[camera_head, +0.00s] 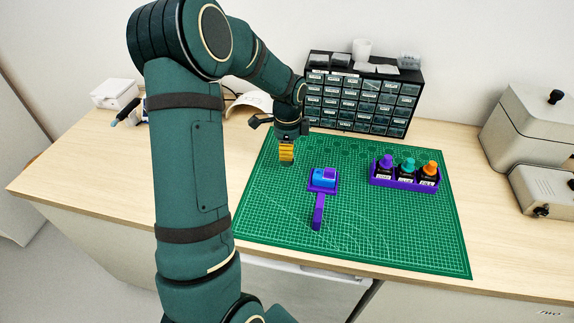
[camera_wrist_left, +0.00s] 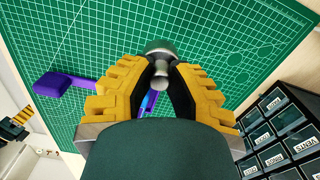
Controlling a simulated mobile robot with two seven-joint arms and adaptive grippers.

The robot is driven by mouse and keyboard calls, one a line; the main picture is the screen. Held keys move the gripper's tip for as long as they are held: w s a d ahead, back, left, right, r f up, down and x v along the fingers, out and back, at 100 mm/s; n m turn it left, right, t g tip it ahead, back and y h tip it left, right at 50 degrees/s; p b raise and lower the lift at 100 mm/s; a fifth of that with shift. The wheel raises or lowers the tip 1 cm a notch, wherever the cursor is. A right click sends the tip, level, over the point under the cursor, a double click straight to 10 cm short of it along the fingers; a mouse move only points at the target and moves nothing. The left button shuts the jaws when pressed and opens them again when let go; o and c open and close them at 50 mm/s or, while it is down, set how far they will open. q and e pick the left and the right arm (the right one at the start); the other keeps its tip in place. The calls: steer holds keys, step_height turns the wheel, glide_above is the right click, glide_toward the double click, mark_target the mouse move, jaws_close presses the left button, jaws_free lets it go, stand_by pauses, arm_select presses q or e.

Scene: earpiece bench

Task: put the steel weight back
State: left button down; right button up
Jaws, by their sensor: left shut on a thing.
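The steel weight (camera_wrist_left: 159,73) is a small grey metal piece with a rounded, knob-like shape, seen in the left wrist view between my yellow fingertips. My left gripper (camera_head: 286,154) is shut on it, pointing down over the back left part of the green cutting mat (camera_head: 400,232). In the head view the fingers hide the weight, and I cannot tell whether it touches the mat. A purple stand with a long handle (camera_head: 318,212) and a blue block (camera_head: 323,178) on it lies to the right of the gripper.
A purple rack (camera_head: 405,182) with several capped bottles stands on the right of the mat. A black drawer cabinet (camera_head: 360,97) stands behind the gripper. Grey machines (camera_head: 530,125) are at the far right.

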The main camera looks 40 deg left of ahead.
arm_select(q)
steer(key=shift+f, duration=2.3)
steer(key=shift+b, duration=0.3)
steer(key=shift+f, duration=0.15)
steer(key=c, duration=1)
jaws_free()
steer(key=shift+r, duration=0.4)
step_height(320, 180, up, 12)
steer(key=shift+d+f+p, duration=0.1)
steer(key=shift+f+p, duration=0.1)
steer(key=shift+p, duration=0.7)
